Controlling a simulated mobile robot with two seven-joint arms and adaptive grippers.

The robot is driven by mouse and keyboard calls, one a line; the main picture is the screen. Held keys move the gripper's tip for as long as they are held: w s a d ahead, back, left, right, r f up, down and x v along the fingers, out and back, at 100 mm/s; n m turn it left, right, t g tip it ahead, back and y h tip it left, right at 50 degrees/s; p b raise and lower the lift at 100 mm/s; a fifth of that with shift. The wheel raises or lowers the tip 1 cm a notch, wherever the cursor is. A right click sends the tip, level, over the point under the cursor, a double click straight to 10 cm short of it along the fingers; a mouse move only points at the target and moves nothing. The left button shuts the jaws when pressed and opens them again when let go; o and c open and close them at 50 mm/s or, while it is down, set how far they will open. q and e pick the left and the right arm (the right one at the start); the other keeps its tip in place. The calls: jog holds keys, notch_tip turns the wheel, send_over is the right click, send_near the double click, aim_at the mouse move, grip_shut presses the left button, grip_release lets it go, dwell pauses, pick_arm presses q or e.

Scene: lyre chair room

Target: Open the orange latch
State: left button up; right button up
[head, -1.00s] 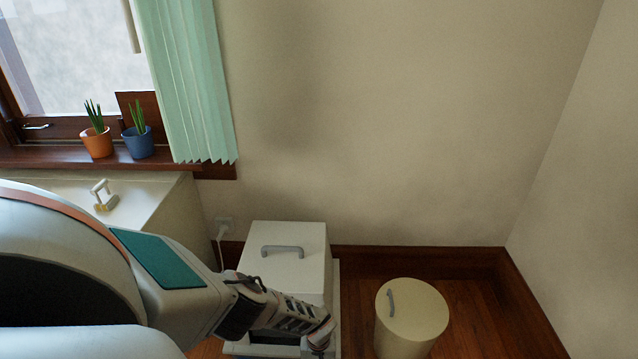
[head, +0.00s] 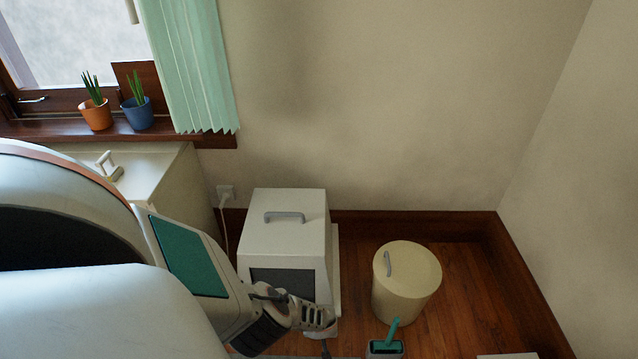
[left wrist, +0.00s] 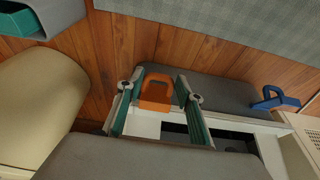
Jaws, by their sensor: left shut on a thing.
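The orange latch (left wrist: 155,97) shows in the left wrist view as a loop-shaped piece at the edge of a grey and white unit (left wrist: 146,123). My left gripper (left wrist: 160,75) has its two fingers on either side of the latch and is shut on it. In the head view my left gripper (head: 327,332) is low, at the front right of the white box (head: 284,205) with a grey handle. The latch cannot be made out there. My right gripper is not in view.
A blue latch (left wrist: 275,98) sits farther right on the unit. A cream bin (head: 405,285) stands right of the white box, with a teal-handled brush in a holder (head: 386,347) in front. Wooden floor shows around the bin. A cabinet (head: 150,175) stands at left.

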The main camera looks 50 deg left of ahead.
pick_arm(q)
jog(key=s+f+t+y, duration=0.1)
jog(key=f+t+y+b, duration=0.1)
jog(key=shift+s+d+y, duration=0.1)
jog(key=shift+s+y, duration=0.2)
jog(key=shift+s, duration=0.05)
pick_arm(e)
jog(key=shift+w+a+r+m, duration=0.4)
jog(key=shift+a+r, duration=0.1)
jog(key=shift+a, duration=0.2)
pick_arm(q)
jog(key=shift+w, duration=0.1)
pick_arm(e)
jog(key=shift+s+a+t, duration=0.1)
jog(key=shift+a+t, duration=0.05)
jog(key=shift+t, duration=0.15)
pick_arm(q)
jog(key=o, duration=0.8)
jog(key=shift+w+d+r, duration=0.15)
jog(key=shift+w+d, duration=0.15)
jog(key=shift+w, duration=0.05)
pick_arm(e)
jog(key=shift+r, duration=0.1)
